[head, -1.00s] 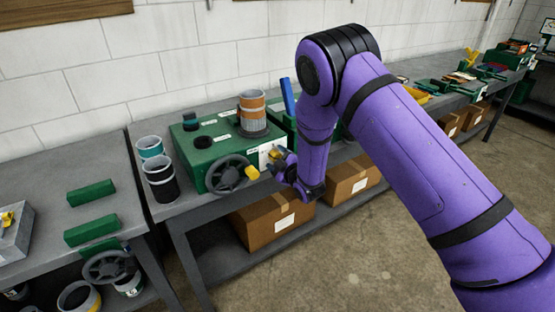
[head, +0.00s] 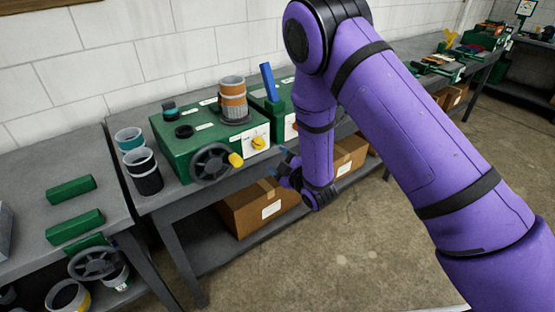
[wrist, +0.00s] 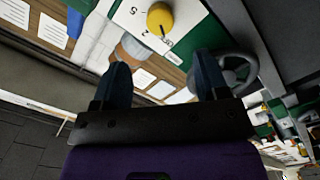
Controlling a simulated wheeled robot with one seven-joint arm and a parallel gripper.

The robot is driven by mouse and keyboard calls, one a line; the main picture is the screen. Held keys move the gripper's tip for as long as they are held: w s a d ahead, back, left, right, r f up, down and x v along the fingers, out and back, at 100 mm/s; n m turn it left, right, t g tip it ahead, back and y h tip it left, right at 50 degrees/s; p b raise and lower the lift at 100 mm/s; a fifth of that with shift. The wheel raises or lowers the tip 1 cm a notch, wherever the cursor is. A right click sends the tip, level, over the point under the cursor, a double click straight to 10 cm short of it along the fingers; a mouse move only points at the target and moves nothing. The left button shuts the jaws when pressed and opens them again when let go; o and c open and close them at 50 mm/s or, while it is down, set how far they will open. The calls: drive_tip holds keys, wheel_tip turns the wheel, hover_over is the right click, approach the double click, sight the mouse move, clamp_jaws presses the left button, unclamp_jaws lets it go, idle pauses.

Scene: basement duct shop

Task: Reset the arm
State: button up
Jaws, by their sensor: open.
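My gripper (head: 283,163) is at the end of my purple arm, just in front of the bench and to the right of the green machine box (head: 190,148). In the wrist view my gripper (wrist: 163,82) shows two dark blue fingers standing apart with nothing between them. A yellow knob (wrist: 160,17) on a white numbered plate lies beyond the fingers, apart from them. The same yellow knob (head: 259,143) sits on the front of the green box in the head view. A dark handwheel (head: 211,163) with a yellow handle is left of it.
An orange and grey cylinder (head: 234,100) stands on the box. Cups (head: 143,171) stand left of it. Green blocks (head: 74,226) lie on the near-left bench. Cardboard boxes (head: 254,205) are on the lower shelf. The floor (head: 340,260) in front is clear.

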drive_tip(key=w+d+r+m+h, duration=0.1)
drive_tip(key=d+r+m+h, duration=0.15)
drive_tip(key=r, duration=0.35)
drive_tip(key=w+d+r+m+h, duration=0.1)
drive_tip(key=w+d+r+m, duration=0.1)
drive_tip(key=d+r, duration=0.35)
drive_tip(key=s+d+r+m+g+h, duration=0.2)
drive_tip(key=s+d+r, duration=0.15)
drive_tip(key=r, duration=0.35)
drive_tip(key=s+d+r+m+g+h, duration=0.1)
drive_tip(key=s+d+r+m, duration=0.25)
drive_tip(key=r, duration=0.25)
drive_tip(key=s+d+r+m+g+h, duration=0.1)
drive_tip(key=s+d+r+m+g, duration=0.1)
drive_tip(key=s+d+r, duration=0.3)
drive_tip(key=s+d+r+m+g+h, duration=0.1)
drive_tip(key=s+d+r, duration=0.2)
drive_tip(key=s, duration=0.5)
drive_tip(key=s+d+r+m+g, duration=0.1)
drive_tip(key=s+m, duration=0.1)
drive_tip(key=s, duration=0.7)
drive_tip(key=s+d+r+m+g, duration=0.1)
drive_tip(key=s+d+g, duration=0.1)
drive_tip(key=s, duration=0.8)
drive_tip(key=shift+d+r+m+g+h, duration=0.3)
drive_tip(key=shift+m+h, duration=0.05)
drive_tip(key=shift+m, duration=0.05)
